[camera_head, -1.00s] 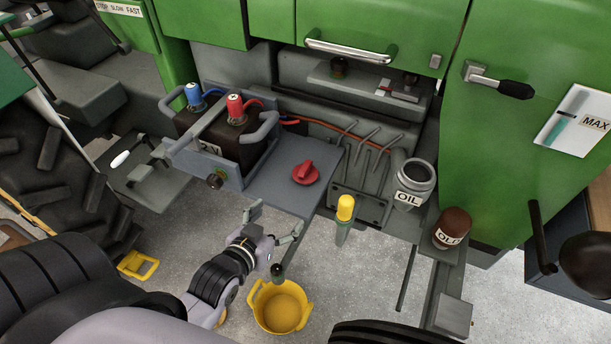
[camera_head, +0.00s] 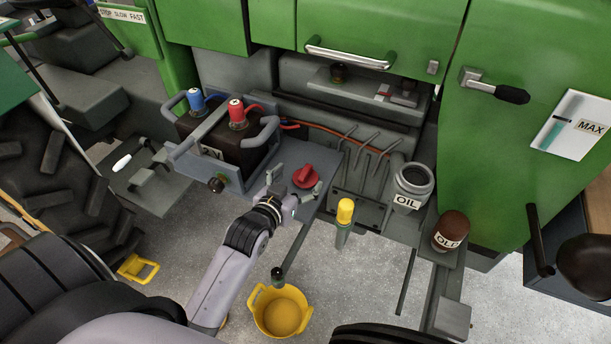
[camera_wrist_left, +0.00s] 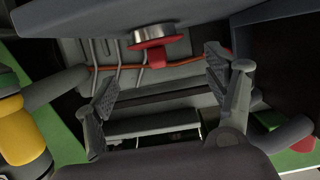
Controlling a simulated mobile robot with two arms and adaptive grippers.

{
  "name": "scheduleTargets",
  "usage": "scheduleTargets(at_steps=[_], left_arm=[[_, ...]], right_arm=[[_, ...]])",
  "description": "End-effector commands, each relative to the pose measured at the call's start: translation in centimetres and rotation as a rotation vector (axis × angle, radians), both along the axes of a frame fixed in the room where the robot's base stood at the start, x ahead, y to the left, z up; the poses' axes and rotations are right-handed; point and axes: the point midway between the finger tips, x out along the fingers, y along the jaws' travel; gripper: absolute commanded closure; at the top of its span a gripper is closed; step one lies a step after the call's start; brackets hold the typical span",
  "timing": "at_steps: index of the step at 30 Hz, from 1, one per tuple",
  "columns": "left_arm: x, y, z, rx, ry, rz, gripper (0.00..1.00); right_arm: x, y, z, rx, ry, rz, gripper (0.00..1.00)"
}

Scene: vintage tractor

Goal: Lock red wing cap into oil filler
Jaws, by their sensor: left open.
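The red wing cap (camera_head: 305,178) sits on the grey shelf (camera_head: 318,157) beside the battery, its wing facing up. In the left wrist view the red cap (camera_wrist_left: 152,50) shows at the top centre, with a silver metal part against it. My left gripper (camera_head: 297,187) is open at the shelf's near edge, with its fingers spread on either side of the cap and nothing held. In the left wrist view both fingers of the gripper (camera_wrist_left: 165,92) stand wide apart. The oil filler (camera_head: 412,185), a grey neck labelled OIL, has an uncovered dark mouth. My right gripper is not seen.
The battery (camera_head: 222,140) with blue and red terminals is left of the cap. A yellow-topped bottle (camera_head: 344,215) and a brown labelled canister (camera_head: 451,230) stand near the filler. A yellow bucket (camera_head: 280,318) is on the floor. Bent metal pipes rise between shelf and filler.

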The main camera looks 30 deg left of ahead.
Motion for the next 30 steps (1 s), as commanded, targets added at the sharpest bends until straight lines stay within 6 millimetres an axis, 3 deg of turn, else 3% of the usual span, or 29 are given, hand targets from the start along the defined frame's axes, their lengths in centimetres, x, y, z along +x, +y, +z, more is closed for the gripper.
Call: scheduleTargets(at_steps=[10, 20, 30], left_arm=[[4.3, 0.2, -1.3, 0.000, 0.000, 0.000, 0.22], [4.9, 0.2, -1.5, 0.000, 0.001, 0.000, 0.23], [4.8, 0.2, -1.5, 0.000, 0.001, 0.000, 0.46]], right_arm=[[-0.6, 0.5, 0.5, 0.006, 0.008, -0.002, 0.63], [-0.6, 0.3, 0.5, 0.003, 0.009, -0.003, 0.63], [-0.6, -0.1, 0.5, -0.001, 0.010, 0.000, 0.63]])
